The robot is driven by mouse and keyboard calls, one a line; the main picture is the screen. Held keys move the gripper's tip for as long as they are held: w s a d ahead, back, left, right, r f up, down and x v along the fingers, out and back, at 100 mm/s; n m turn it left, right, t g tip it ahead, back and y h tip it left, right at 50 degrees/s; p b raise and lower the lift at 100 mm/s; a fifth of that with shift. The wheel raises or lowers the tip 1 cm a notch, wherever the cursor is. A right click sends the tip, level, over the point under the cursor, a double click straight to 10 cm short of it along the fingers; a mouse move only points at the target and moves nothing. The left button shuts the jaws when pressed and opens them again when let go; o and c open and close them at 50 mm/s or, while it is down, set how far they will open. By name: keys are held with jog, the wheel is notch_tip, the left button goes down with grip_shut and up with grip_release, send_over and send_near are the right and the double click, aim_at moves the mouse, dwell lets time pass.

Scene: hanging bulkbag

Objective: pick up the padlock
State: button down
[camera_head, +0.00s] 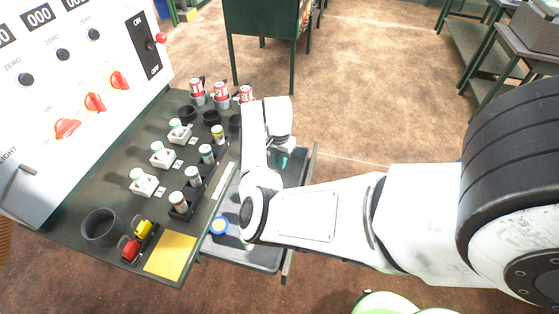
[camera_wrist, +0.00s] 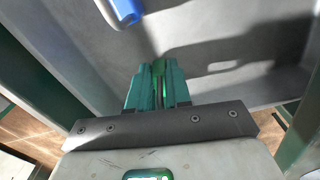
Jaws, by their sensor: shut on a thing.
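My gripper (camera_wrist: 157,88) has teal fingers and is shut on a dark green thing (camera_wrist: 158,68) that shows as a narrow piece between the fingertips. The fingers hide most of it, so I cannot tell from its shape that it is the padlock. In the head view my gripper (camera_head: 283,160) is over the grey tray (camera_head: 262,256) beside the dark table, partly hidden by my arm. A red block-like thing (camera_head: 130,249) and a yellow one (camera_head: 142,229) sit side by side at the table's near edge; they may be padlocks.
The dark table (camera_head: 105,190) carries a black cup (camera_head: 100,227), a yellow pad (camera_head: 170,254), several small bottles in holders, and red cans (camera_head: 221,92). A white control panel (camera_head: 75,75) stands behind. Open floor lies beyond.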

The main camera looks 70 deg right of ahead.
notch_tip(320, 180, up, 3)
jog(key=shift+r, duration=0.1)
jog(key=shift+s+a+r+p, duration=0.15)
jog(key=shift+s+a+r, duration=1.4)
jog(key=shift+s, duration=0.25)
jog(key=shift+s+a+r+p, duration=0.1)
jog(key=shift+s+a+r, duration=1.25)
jog(key=shift+s+r, duration=0.4)
jog(key=shift+s+a+r+p, duration=0.15)
jog(key=shift+s+a+r, duration=1.35)
jog(key=shift+s, duration=0.4)
jog(key=shift+s, duration=0.1)
